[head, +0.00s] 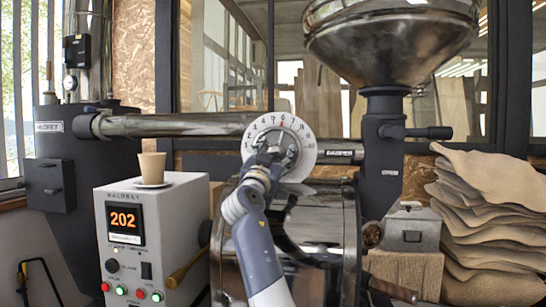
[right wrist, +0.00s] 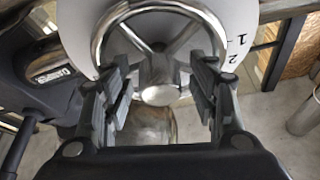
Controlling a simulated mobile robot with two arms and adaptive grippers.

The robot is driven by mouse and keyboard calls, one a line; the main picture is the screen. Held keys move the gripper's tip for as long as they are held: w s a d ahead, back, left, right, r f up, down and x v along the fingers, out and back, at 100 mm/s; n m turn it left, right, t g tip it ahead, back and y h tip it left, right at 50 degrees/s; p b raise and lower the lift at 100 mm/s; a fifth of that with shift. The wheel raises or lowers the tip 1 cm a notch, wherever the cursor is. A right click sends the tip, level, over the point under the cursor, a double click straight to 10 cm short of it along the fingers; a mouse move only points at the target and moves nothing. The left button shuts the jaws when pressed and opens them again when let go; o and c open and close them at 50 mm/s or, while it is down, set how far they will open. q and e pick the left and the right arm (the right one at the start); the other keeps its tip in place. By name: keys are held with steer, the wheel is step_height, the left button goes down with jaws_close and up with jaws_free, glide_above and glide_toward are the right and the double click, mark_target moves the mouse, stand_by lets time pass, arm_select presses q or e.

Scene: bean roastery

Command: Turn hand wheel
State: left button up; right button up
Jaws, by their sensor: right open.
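The hand wheel (head: 291,150) is a shiny metal ring with spokes, in front of a white numbered dial (head: 303,133) on the pipe above the roaster drum. In the right wrist view the wheel's rim (right wrist: 160,7) arches across the top, with spokes and a round hub below. My right gripper (head: 270,153) is at the wheel, hiding its left and lower part in the head view. In the right wrist view the gripper (right wrist: 162,92) is open, one finger on each side of the hub. I cannot tell whether the fingers touch the wheel. My left gripper is out of view.
A control box (head: 152,235) with an orange 202 display stands at left, a paper cup (head: 152,167) on a saucer on top. The metal hopper (head: 392,35) is above right. Stacked sacks (head: 490,220) and a grey metal box (head: 412,228) are at right.

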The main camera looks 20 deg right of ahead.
steer(key=v, duration=1.2)
steer(key=shift+a, duration=0.1)
